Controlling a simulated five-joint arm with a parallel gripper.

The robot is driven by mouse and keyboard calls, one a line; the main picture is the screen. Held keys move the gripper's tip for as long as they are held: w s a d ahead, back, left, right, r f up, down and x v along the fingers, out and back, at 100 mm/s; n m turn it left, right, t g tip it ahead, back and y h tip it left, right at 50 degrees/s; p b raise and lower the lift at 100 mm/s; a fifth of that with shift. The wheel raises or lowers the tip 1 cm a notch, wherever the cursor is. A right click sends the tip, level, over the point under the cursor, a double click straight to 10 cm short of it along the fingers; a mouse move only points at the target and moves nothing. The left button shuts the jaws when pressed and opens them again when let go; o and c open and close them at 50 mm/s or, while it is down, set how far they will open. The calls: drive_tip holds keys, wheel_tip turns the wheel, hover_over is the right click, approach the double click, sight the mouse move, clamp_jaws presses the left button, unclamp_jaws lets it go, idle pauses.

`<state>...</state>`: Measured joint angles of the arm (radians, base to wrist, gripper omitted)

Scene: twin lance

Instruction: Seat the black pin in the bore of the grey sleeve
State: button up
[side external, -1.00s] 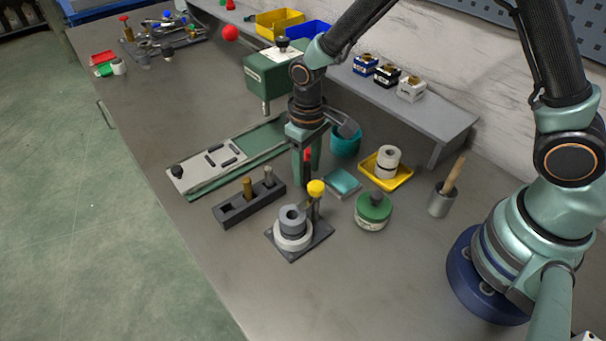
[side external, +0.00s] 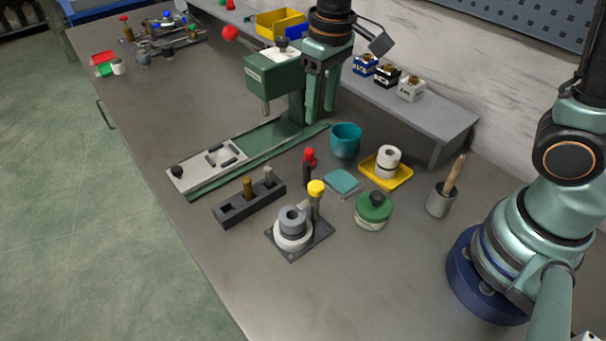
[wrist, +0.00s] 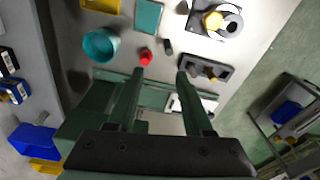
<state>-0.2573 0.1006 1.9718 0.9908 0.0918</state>
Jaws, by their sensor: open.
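The grey sleeve (side external: 293,226) stands upright in a pale ring on a dark square base, beside a yellow-knobbed post. Its dark bore opens upward and no pin stands out of it. A short black pin (side external: 306,181) appears to stand on the bench behind the base, just in front of a red-topped item (side external: 309,156). In the wrist view, the black pin (wrist: 168,46) lies beyond the fingertips, right of the red top. My gripper (wrist: 160,73) is open and empty. In the side view, my gripper (side external: 322,110) hangs high beside the green press, above and behind the pin.
A dark rack (side external: 235,210) holds a brass pin and a grey pin. A green press (side external: 273,75) stands behind it. A teal cup (side external: 345,142), a yellow tray (side external: 400,182), a green jar (side external: 373,213) and a tool cup (side external: 440,202) stand to the right. The front bench is clear.

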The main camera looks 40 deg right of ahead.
drive_tip(key=s+d+r+m+t, duration=0.1)
drive_tip(key=s+d+r+t, duration=0.3)
drive_tip(key=s+d+r, duration=0.3)
drive_tip(key=shift+s+d+m, duration=0.4)
drive_tip(key=shift+d, duration=0.65)
drive_tip(key=shift+o, duration=0.5)
drive_tip(key=shift+s+d+t, duration=0.3)
drive_tip(key=shift+s+t, duration=0.05)
drive_tip(key=shift+t, duration=0.05)
